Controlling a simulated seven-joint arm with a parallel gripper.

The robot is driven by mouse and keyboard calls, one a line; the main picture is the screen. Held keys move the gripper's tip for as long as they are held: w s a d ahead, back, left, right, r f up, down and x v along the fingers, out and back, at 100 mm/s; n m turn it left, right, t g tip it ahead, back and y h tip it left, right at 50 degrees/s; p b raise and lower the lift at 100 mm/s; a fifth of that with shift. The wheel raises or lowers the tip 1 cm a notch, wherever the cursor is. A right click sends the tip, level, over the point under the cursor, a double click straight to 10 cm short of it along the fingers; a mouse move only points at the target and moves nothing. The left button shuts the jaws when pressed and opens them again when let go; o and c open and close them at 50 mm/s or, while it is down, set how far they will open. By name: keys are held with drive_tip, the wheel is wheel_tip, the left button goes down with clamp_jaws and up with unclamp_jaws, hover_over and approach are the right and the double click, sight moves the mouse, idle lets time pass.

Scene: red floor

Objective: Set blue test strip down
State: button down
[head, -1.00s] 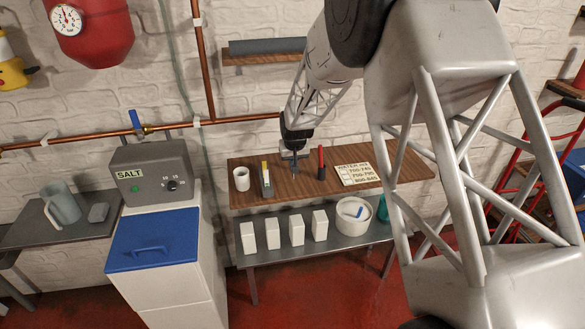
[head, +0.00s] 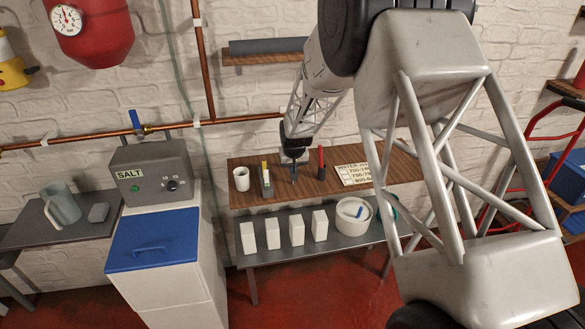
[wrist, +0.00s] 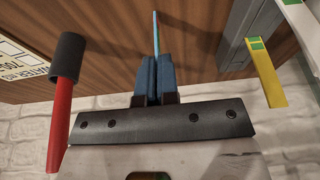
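My gripper (head: 294,163) is over the wooden shelf (head: 228,197), pointing down. In the wrist view my gripper's blue-grey fingers (wrist: 154,76) are closed together on a thin blue test strip (wrist: 155,38). In the head view the strip is too small to make out clearly.
A holder (head: 267,183) with a yellow strip (wrist: 266,73) stands left of my gripper, beside a white cup (head: 241,178). Several white blocks (head: 273,235) and a white bowl (head: 345,225) sit below.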

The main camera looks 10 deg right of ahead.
drive_tip(key=shift+f, duration=0.15)
drive_tip(key=c, duration=1.4)
unclamp_jaws()
drive_tip(key=v, duration=1.2)
drive_tip(key=shift+r, duration=0.25)
